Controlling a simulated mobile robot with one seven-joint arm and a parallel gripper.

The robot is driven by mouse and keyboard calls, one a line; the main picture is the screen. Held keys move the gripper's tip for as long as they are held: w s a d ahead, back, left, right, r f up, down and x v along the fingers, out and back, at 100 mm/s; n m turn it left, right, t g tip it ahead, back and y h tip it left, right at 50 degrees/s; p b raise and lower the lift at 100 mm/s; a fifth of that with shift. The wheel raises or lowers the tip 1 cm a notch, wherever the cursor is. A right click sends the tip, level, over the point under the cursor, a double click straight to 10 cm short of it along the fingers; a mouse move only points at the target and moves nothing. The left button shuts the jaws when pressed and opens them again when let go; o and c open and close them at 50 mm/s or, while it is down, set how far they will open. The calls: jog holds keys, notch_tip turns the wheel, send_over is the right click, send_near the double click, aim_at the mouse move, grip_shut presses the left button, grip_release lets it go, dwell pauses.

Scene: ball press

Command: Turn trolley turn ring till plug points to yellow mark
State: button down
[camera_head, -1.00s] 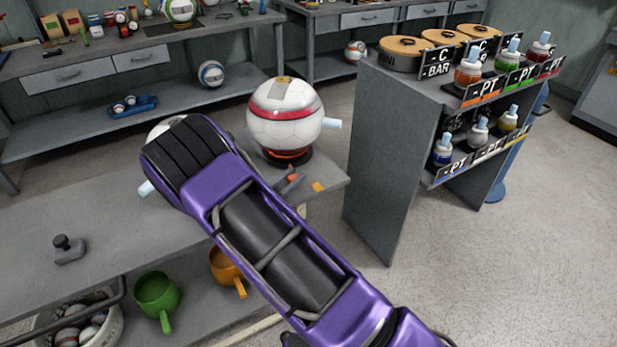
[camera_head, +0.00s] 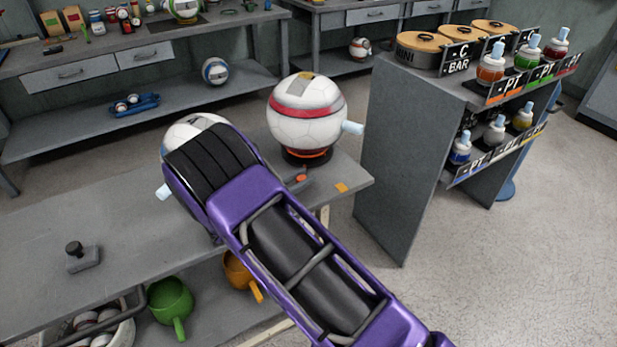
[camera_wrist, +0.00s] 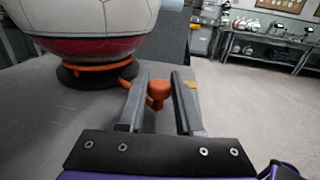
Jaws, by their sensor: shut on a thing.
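A white ball with a red band (camera_head: 307,112) sits on a dark round trolley with an orange ring (camera_head: 307,155) at the bench's far end. A pale blue plug (camera_head: 352,128) sticks out of the ball to the right and slightly toward the front. The yellow mark (camera_head: 341,188) lies on the bench top, right and in front of the trolley. In the wrist view, my gripper (camera_wrist: 160,80) is shut on the orange handle knob (camera_wrist: 158,88) of the ring, with the yellow mark (camera_wrist: 191,85) just right of the fingers.
A second white ball (camera_head: 190,132) with a pale plug (camera_head: 163,191) is partly behind my arm. A grey block with a knob (camera_head: 82,256) stands at the bench's left. A grey shelf (camera_head: 395,170) with paint bottles stands close on the right. Green (camera_head: 170,300) and orange mugs are below.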

dwell(0.4)
jog(key=c, duration=0.6)
grip_release()
jog(key=v, duration=1.7)
jog(key=shift+s+a+r+p, duration=0.1)
jog(key=shift+s+a+p, duration=0.05)
jog(key=shift+a+p, duration=0.15)
